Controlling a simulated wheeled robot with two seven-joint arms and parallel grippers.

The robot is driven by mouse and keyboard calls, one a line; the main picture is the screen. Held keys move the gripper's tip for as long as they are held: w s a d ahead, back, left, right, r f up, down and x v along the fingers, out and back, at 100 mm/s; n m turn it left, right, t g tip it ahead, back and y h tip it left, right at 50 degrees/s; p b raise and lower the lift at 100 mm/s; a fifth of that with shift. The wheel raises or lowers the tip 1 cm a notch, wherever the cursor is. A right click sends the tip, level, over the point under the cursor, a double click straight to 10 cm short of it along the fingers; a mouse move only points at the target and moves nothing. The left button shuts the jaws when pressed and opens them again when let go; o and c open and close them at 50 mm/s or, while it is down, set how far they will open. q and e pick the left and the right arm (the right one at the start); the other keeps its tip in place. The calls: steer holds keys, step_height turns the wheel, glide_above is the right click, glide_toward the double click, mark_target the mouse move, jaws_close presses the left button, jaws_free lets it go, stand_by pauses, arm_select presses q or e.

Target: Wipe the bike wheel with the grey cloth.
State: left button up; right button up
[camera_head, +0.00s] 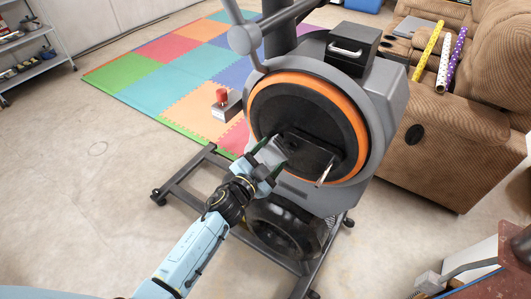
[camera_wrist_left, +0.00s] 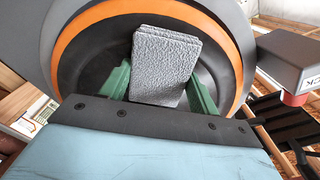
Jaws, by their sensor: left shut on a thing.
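The bike wheel is a dark disc with an orange rim (camera_head: 352,108) on the front of the grey exercise bike. It also fills the back of the left wrist view (camera_wrist_left: 75,55). My left gripper (camera_head: 268,158) is in front of the wheel's lower left part. Its green fingers are shut on the grey cloth (camera_wrist_left: 166,62), a textured, flat, block-like pad standing up between them. In the left wrist view the cloth overlaps the dark disc; whether it touches the wheel I cannot tell. My right gripper is not in view.
A black box with a handle (camera_head: 345,50) tops the bike. A pedal (camera_head: 308,157) and crank stick out right of my gripper. The bike's grey base frame (camera_head: 188,180) lies below. A brown recliner (camera_head: 455,130) stands at the right, and coloured mats (camera_head: 175,52) lie behind. The left floor is clear.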

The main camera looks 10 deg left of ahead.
arm_select(q)
steer(key=shift+s+d, duration=0.15)
steer(key=shift+d, duration=0.45)
steer(key=shift+s+d, duration=0.15)
steer(key=shift+d, duration=0.4)
steer(key=shift+d+r, duration=0.2)
steer(key=shift+d, duration=0.05)
steer(key=shift+w+a+r+p, duration=0.15)
steer(key=shift+w+a, duration=0.05)
steer(key=shift+a, duration=0.35)
steer(key=shift+w+a+r+p, duration=0.1)
steer(key=shift+w+a+p, duration=0.1)
steer(key=shift+a, duration=0.35)
steer(key=a, duration=0.1)
steer(key=w+a, duration=0.1)
steer(key=a, duration=0.2)
steer(key=shift+w+a+f, duration=0.15)
steer(key=shift+a+f, duration=0.25)
steer(key=p+v, duration=0.2)
steer(key=v, duration=0.4)
steer(key=shift+p, duration=0.35)
steer(key=shift+p+v, duration=0.6)
steer(key=shift+v, duration=0.95)
